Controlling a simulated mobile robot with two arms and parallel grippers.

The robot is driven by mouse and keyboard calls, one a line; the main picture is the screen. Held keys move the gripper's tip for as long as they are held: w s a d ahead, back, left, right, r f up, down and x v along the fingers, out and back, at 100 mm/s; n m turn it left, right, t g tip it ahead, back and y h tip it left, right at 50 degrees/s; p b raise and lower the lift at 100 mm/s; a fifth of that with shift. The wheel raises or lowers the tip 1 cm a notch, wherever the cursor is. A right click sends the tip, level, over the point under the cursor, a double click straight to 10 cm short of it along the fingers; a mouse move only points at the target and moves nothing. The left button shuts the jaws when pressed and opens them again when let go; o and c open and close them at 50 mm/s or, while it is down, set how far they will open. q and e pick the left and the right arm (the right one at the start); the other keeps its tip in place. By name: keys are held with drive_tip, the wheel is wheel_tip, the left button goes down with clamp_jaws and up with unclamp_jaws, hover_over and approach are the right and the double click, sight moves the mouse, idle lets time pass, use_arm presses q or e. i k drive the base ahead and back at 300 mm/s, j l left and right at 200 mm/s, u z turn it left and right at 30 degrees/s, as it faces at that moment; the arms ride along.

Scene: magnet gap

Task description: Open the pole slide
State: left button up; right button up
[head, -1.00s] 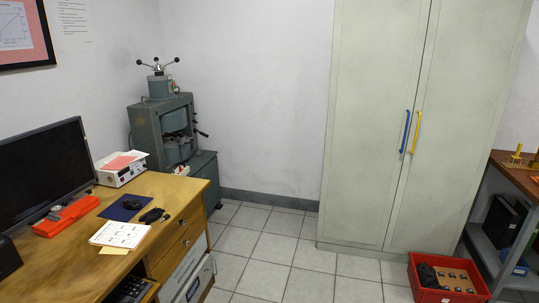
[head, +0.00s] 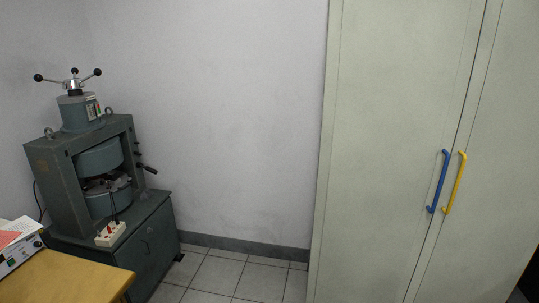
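A grey-green electromagnet (head: 88,180) stands on a cabinet at the left in the head view. It has an upper round pole (head: 101,158) and a lower round pole (head: 110,201) with a narrow gap between them, where some small metal parts sit. A three-armed handwheel with black knobs (head: 70,80) is on top. Small levers with dark knobs (head: 147,169) stick out of its right side. I cannot tell which part is the pole slide. Neither of my grippers is in view.
A wooden desk (head: 72,281) with a white instrument (head: 17,250) fills the lower left corner. A white socket strip (head: 110,234) lies at the magnet's front. A tall pale cabinet (head: 395,110) with blue and yellow handles stands at the right. Tiled floor (head: 222,277) between is clear.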

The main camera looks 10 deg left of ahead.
sight(120, 181)
drive_tip(key=i+u, duration=0.25)
drive_tip(key=i, duration=0.2)
drive_tip(key=i+u, duration=0.25)
drive_tip(key=i, duration=0.2)
drive_tip(key=i+l+u, duration=0.55)
drive_tip(key=i, duration=0.3)
